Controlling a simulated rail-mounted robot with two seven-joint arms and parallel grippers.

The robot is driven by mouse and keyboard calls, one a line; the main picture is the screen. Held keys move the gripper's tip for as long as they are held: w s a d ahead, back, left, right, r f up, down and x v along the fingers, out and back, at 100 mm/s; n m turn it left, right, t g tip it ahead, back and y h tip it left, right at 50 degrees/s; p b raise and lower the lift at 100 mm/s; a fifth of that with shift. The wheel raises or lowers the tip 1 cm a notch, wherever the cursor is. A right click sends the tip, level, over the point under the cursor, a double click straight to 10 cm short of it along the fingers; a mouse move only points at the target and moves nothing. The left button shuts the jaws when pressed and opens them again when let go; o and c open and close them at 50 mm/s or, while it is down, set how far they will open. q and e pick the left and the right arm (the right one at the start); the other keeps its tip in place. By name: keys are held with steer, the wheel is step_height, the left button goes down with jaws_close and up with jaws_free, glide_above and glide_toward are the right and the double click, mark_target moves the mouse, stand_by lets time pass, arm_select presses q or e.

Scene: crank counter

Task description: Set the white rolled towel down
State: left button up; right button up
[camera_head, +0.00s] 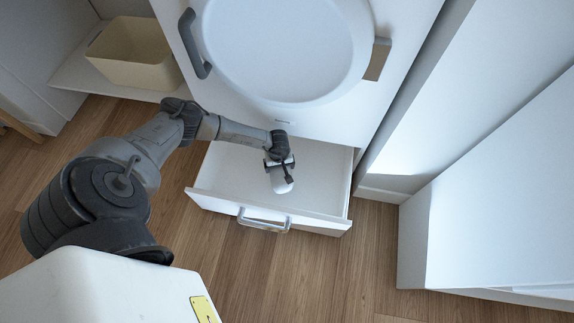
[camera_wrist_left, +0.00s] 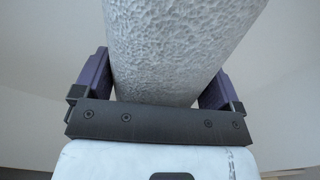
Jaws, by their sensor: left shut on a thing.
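The white rolled towel (camera_head: 281,182) is in my left gripper (camera_head: 279,164), over the open white drawer (camera_head: 225,166) in the head view. In the left wrist view the towel (camera_wrist_left: 175,50) is a pale, rough-textured roll between the two fingers of the left gripper (camera_wrist_left: 158,85). The fingers are shut on it. I cannot tell whether the towel touches the drawer floor. My right gripper is not in view.
The drawer has a metal front handle (camera_head: 264,222) and sits below a white appliance with a round door (camera_head: 285,45). A beige bin (camera_head: 132,52) stands on a shelf at the upper left. White cabinets (camera_head: 490,190) are at the right. Wooden floor (camera_head: 320,270) lies in front.

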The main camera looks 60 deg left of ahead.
arm_select(q)
steer(key=shift+w+d+b, duration=0.2)
steer(key=shift+w+d, duration=0.25)
steer(key=shift+w, duration=0.2)
steer(key=shift+w+d+b, duration=0.15)
steer(key=shift+w+d, duration=0.3)
steer(key=shift+w, duration=0.2)
step_height(320, 180, down, 4)
steer(key=b, duration=0.3)
steer(key=shift+r, duration=0.2)
steer(key=shift+s+r, duration=0.1)
steer(key=shift+a, duration=0.1)
steer(key=o, duration=0.7)
steer(key=shift+f, duration=0.2)
steer(key=shift+o, duration=0.2)
steer(key=shift+r, duration=0.1)
step_height(320, 180, up, 11)
steer(key=p, duration=0.6)
steer(key=shift+r+p, duration=0.6)
